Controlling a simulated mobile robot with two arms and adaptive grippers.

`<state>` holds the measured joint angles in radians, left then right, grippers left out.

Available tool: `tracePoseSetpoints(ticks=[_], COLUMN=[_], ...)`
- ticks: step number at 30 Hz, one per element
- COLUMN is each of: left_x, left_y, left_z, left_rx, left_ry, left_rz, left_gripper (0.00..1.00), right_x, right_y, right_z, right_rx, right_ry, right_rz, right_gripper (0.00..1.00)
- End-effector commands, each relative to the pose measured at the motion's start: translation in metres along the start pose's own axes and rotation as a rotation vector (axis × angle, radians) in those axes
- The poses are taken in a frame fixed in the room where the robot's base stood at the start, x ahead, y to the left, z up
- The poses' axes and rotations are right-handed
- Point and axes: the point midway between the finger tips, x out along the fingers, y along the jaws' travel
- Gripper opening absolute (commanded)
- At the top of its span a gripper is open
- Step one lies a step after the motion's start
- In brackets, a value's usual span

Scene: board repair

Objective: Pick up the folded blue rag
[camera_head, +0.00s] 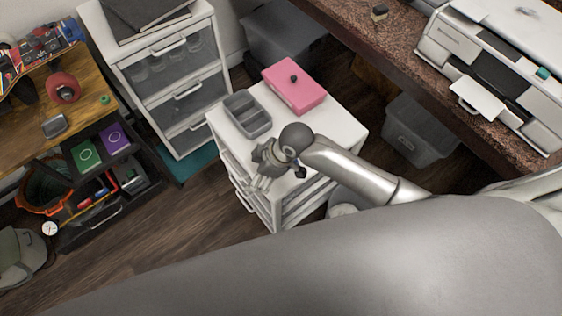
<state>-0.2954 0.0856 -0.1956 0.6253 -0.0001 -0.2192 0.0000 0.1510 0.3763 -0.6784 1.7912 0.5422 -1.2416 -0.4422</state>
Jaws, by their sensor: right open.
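I cannot make out a folded blue rag for certain. A small dark bluish bit (300,172) shows beside my right wrist, too small to tell what it is. My right gripper (260,184) is over the front part of the white drawer cabinet (340,128), fingers pointing toward its front edge. It is open, and I see nothing between its fingers. My arm and wrist hide part of the cabinet top. My left gripper is not in view.
A grey divided tray (247,113) and a pink box (294,86) sit on the cabinet top. A drawer tower (170,75) stands behind left, with a teal flat piece (187,165) on the floor. A workbench (85,88) is left; a printer (490,65) stands right.

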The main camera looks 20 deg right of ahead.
Motion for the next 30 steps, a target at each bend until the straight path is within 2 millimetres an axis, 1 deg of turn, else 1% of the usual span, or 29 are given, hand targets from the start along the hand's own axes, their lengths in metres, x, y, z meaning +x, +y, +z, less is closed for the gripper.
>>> tracePoseSetpoints(ticks=[1, 4, 6, 9, 15, 18, 21, 23, 25, 30], left_x=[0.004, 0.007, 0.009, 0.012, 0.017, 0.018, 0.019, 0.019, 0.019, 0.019], left_y=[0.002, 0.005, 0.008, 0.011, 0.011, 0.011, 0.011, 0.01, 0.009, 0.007], left_z=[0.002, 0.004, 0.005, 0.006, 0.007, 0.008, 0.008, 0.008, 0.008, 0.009], left_rx=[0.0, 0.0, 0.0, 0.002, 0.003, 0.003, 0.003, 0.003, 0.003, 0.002], left_ry=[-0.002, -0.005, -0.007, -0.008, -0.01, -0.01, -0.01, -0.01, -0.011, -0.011], left_rz=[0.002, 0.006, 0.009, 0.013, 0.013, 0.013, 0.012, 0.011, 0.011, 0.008], left_gripper=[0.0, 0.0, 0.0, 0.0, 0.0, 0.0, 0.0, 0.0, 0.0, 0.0], right_x=[-0.003, -0.01, -0.017, -0.028, -0.055, -0.066, -0.072, -0.071, -0.064, -0.038], right_y=[0.01, 0.019, 0.027, 0.042, 0.071, 0.081, 0.086, 0.087, 0.086, 0.081], right_z=[-0.006, -0.011, -0.009, 0.0, 0.024, 0.034, 0.04, 0.043, 0.046, 0.055], right_rx=[-0.094, -0.26, -0.367, -0.497, -0.663, -0.704, -0.723, -0.729, -0.732, -0.731], right_ry=[-0.01, -0.042, -0.072, -0.125, -0.219, -0.247, -0.264, -0.269, -0.27, -0.27], right_rz=[-0.011, -0.055, -0.087, -0.13, -0.208, -0.236, -0.254, -0.26, -0.265, -0.265], right_gripper=[0.83, 0.83, 0.83, 0.83, 0.83, 0.83, 0.83, 0.83, 0.83, 0.83])
